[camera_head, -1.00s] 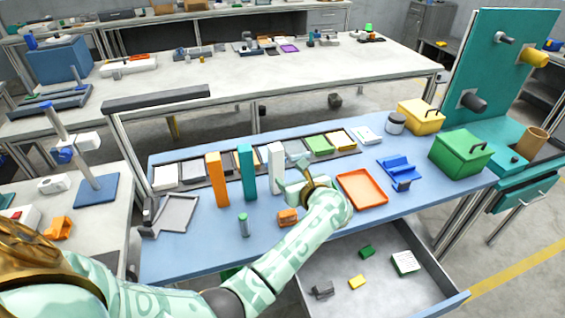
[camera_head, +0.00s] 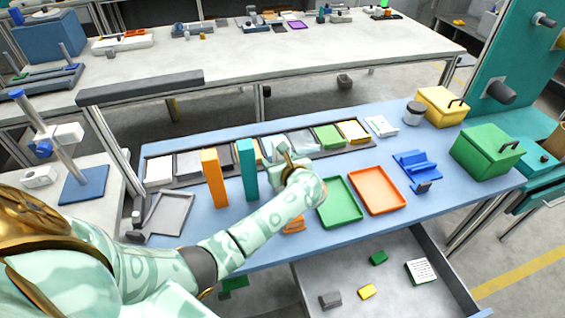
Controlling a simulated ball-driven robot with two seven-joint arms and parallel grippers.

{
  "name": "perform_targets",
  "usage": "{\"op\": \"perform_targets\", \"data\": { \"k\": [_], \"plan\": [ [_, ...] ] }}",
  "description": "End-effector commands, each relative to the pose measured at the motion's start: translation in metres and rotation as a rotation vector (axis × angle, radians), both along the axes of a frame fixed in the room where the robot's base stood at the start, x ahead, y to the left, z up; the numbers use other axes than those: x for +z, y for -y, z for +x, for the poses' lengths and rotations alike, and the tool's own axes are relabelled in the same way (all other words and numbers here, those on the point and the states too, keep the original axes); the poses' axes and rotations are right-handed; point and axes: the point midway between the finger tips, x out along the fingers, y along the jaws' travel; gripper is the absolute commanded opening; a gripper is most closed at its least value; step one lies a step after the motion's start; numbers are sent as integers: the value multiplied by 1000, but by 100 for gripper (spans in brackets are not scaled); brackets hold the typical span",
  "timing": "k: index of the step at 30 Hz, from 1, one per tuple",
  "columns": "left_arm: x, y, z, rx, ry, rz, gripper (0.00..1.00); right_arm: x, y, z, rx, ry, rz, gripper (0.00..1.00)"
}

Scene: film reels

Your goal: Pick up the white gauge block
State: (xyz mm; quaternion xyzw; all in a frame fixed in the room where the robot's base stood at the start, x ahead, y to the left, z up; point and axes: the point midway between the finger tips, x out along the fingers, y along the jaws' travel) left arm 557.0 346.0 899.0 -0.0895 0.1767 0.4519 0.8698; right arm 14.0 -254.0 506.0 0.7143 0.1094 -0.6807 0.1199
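My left gripper (camera_head: 277,165) is over the blue table, beside the teal upright block (camera_head: 247,168). Its pale fingers and wrist cover the spot to the right of the teal block, where the white gauge block stood in the earlier view. A pale patch shows there, but I cannot tell gripper from block, nor whether the fingers are around the block or touching it. The finger gap is hidden. An orange upright block (camera_head: 214,178) stands left of the teal one. My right gripper is not in view.
A long dark rack (camera_head: 225,160) of flat plates lies behind the blocks. A green tray (camera_head: 340,222) and an orange tray (camera_head: 378,211) lie to the right. A grey tray (camera_head: 168,232) is at the left. An orange piece (camera_head: 293,226) sits below my forearm. An open drawer (camera_head: 400,298) is in front.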

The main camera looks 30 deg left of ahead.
Motion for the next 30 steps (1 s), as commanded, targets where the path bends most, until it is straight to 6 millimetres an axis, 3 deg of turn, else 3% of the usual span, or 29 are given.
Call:
{"op": "perform_targets", "data": {
  "k": [4,9,11,20,30],
  "plan": [
    [0,1,0,-1,0,-2,62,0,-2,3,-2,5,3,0],
    [0,1,0,-1,0,-2,15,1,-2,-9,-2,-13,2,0],
    [0,1,0,0,0,-1,2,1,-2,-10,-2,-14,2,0],
    [7,1,0,1,2,-4,3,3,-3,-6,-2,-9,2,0],
    [80,1,1,1,7,-3,3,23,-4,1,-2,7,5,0]
  ]
}}
